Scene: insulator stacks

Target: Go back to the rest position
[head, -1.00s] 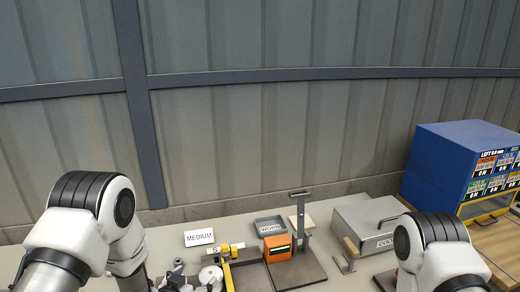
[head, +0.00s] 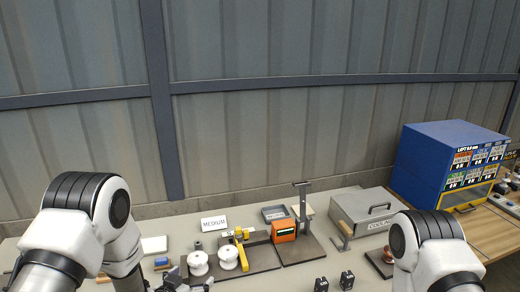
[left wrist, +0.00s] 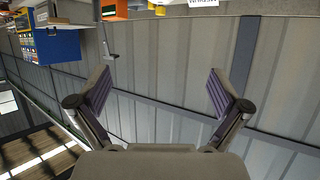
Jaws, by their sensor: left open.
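My left gripper (head: 188,283) is partly in view at the bottom edge of the head view, in front of the white spool-shaped insulators. In the left wrist view its two jaws (left wrist: 161,92) stand wide apart with nothing between them. That view looks upside down at the wall. Two white insulators (head: 198,263) stand on the bench beside a yellow tool (head: 242,237).
A blue cabinet (head: 430,165) stands right. The corrugated wall (head: 300,130) closes off the back.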

